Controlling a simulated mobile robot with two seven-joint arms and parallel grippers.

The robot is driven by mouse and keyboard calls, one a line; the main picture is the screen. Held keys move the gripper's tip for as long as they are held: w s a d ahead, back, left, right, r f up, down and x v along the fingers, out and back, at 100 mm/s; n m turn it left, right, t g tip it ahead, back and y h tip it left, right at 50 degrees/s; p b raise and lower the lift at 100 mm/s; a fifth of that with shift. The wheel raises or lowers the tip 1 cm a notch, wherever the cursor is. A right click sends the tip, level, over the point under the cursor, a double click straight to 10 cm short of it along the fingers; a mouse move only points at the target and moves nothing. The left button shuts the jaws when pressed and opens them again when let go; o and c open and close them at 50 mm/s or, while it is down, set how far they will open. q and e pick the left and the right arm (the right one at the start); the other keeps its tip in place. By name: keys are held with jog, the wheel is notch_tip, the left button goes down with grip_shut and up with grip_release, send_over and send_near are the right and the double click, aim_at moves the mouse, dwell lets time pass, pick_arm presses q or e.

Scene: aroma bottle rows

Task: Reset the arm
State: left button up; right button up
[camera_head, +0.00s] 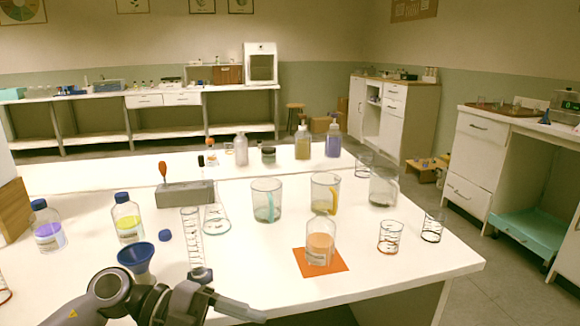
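My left arm comes in at the bottom left, low along the table's front edge. My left gripper (240,308) points right near that edge. It is seen from the side, so the gap between its fingers cannot be made out. I see nothing hanging from it. A blue funnel (136,256) stands just behind the arm. My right arm and gripper are not in view.
A graduated cylinder (194,235) stands behind the gripper. Beakers (266,203) stand mid-table. The front strip between cylinder and mat is clear.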

pick_arm(q)
jog(key=w+a+f+n+t+y, duration=0.1)
jog(key=a+f+n+t+y, duration=0.25)
jog(key=n+t, duration=0.65)
jog(key=w+a+f+n+t+y, duration=0.1)
jog(key=a+f+n+t+y, duration=0.3)
jog(key=n+t, duration=0.65)
jog(key=s+a+f+n+g+y, duration=0.2)
jog(key=s+f+n+g, duration=0.2)
jog(key=s+f, duration=0.4)
jog(key=s+a+f+n+g+y, duration=0.25)
jog(key=s+f+n+g, duration=0.2)
jog(key=f, duration=0.55)
notch_tip(320, 180, up, 12)
jog(key=s+m+p, duration=0.1)
jog(key=p, duration=1.3)
jog(key=shift+s+a+r+y+p, duration=0.15)
jog(key=shift+s+a+y+p, duration=0.2)
jog(key=shift+a, duration=0.1)
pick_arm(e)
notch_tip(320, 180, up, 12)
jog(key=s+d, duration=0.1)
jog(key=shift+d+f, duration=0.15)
